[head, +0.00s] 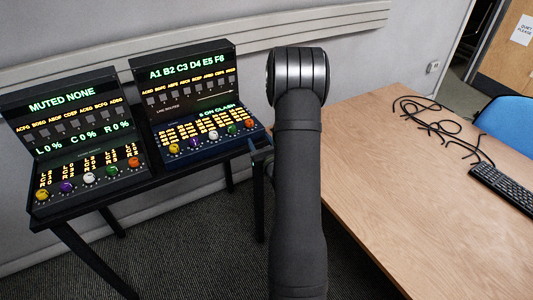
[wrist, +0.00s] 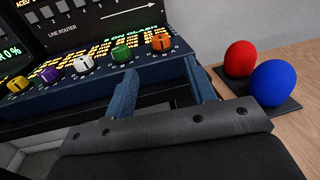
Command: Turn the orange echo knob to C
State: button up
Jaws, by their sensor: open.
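Two orange knobs show in the head view. One orange knob (head: 133,162) is at the right end of the left console's (head: 62,108) knob row. The other orange knob (head: 249,123) is at the right end of the right console's (head: 185,62) row. I cannot read the name echo on either. The right console's orange knob also shows in the wrist view (wrist: 161,42), its pointer roughly upward. My gripper (wrist: 163,84) is open and empty, its two blue fingers apart, just in front of and below that knob, not visibly touching it. In the head view my arm hides most of the gripper.
Yellow, purple, white and green knobs sit beside the orange one on each console. The consoles stand on a black table (head: 62,215). A wooden table (head: 400,180) at right holds cables (head: 440,122) and a keyboard (head: 505,187). A red ball (wrist: 240,58) and blue ball (wrist: 273,83) show at right.

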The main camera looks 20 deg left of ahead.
jog(key=v, duration=0.6)
jog(key=shift+s, duration=0.15)
jog(key=shift+d, duration=0.15)
jog(key=a+r+n+g+y, duration=0.55)
jog(key=a+n, duration=0.25)
jog(key=n, duration=0.2)
notch_tip(320, 180, up, 12)
jog(key=n+g+h, duration=0.7)
jog(key=n+h, duration=0.5)
jog(key=n, duration=1.7)
send_over(249, 121)
jog(key=s+d, duration=0.3)
jog(key=d, duration=0.4)
jog(key=x, duration=1.7)
jog(key=shift+a, duration=0.25)
